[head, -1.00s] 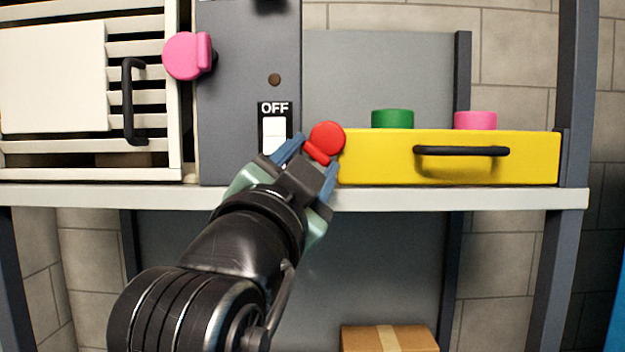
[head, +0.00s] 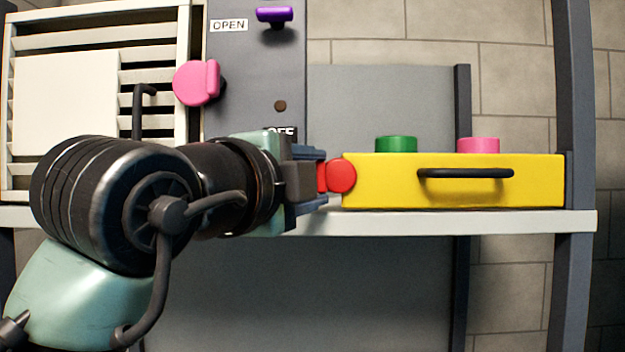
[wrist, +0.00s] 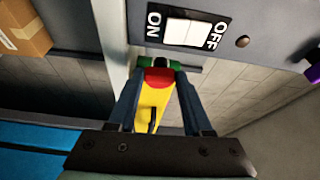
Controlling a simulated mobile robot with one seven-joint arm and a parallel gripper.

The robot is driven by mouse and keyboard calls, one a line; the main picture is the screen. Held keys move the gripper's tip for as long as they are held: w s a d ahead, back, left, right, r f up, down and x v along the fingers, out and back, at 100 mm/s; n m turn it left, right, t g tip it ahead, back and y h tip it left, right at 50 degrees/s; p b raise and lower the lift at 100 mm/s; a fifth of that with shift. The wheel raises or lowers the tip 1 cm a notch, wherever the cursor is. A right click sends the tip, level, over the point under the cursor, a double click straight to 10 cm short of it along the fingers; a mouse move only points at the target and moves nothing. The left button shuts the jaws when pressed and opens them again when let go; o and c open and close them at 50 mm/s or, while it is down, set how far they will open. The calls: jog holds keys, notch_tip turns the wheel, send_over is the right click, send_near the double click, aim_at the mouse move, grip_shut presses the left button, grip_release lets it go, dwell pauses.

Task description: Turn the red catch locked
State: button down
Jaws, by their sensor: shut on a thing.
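The red catch (head: 342,176) has a round knob and a short tab, at the left end of the yellow drawer front (head: 390,192). Its tab points left, about level. My gripper (head: 318,177) comes from the left and is shut on the tab. In the wrist view, the red catch (wrist: 158,77) shows between my two fingertips, with part of it hidden. The drawer has a black bar handle (head: 465,173) and sits against the shelf.
Green (head: 396,144) and pink (head: 478,145) cylinders show above the drawer front. A cardboard box (wrist: 25,30) shows in the wrist view.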

jog(key=shift+m, duration=0.5)
jog(key=shift+c, duration=1.6)
grip_release()
jog(key=shift+d, duration=0.1)
